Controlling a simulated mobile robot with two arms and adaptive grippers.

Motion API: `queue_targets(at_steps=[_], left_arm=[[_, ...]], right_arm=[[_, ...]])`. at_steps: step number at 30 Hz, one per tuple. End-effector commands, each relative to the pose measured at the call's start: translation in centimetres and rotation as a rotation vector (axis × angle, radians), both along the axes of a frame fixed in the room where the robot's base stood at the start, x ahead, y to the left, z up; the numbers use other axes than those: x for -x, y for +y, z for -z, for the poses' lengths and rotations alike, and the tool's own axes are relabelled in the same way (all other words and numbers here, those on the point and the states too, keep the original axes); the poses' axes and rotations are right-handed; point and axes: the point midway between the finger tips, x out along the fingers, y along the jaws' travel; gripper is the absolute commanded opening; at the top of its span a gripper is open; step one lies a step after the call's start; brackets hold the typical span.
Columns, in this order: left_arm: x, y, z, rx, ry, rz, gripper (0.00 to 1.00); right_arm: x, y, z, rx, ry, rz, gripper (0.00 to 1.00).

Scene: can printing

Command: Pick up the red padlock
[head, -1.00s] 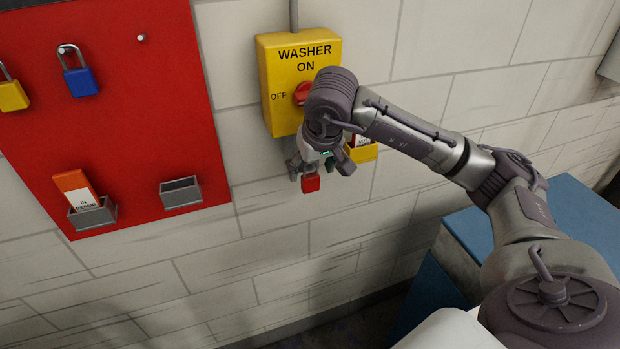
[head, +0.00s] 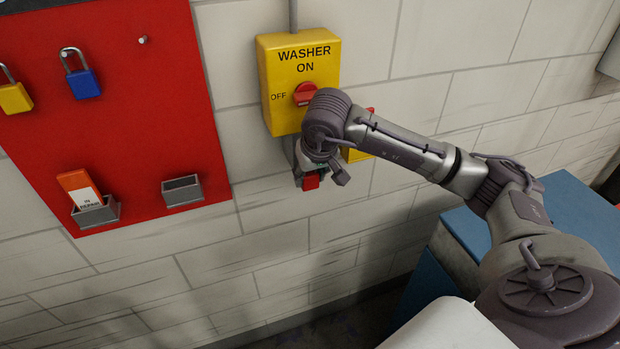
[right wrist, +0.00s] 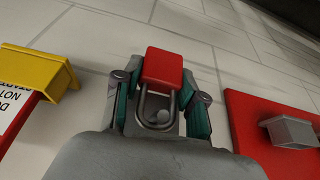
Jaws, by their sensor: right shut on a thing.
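The red padlock (head: 311,182) is held in my right gripper (head: 320,178), just below the yellow washer switch box in the head view. In the right wrist view the red padlock (right wrist: 163,68) has its body beyond the fingertips and its metal shackle toward the palm. The fingers of my right gripper (right wrist: 161,100) stand on either side of it, shut on it. In the head view the gripper and wrist hide part of the padlock. My left gripper is not in view.
The yellow washer switch box (head: 276,92) has a red knob (head: 305,94). A yellow holder (head: 354,154) sits below right. The red board (head: 130,110) carries a blue padlock (head: 83,84), a yellow padlock (head: 15,98), an empty peg (head: 143,40) and grey holders, one empty (head: 182,191).

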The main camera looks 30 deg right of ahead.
Motion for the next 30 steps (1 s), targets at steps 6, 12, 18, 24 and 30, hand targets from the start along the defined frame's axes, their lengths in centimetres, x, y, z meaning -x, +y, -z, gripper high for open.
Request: queue_targets(at_steps=[6, 12, 18, 24, 30], left_arm=[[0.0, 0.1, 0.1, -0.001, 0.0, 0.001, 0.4], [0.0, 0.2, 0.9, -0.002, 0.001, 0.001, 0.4], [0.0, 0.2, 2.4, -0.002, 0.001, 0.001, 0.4], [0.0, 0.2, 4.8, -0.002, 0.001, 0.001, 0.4], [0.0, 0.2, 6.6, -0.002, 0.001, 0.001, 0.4]], right_arm=[[0.0, 0.0, -0.1, 0.0, -0.001, 0.0, 0.04], [-0.1, 0.0, -1.0, 0.0, -0.005, 0.001, 0.04], [2.7, 0.5, -1.1, 0.004, -0.001, -0.003, 0.04], [7.9, 1.8, -0.9, 0.006, -0.004, -0.003, 0.04], [13.2, 3.1, -1.1, 0.004, -0.004, -0.003, 0.04]])
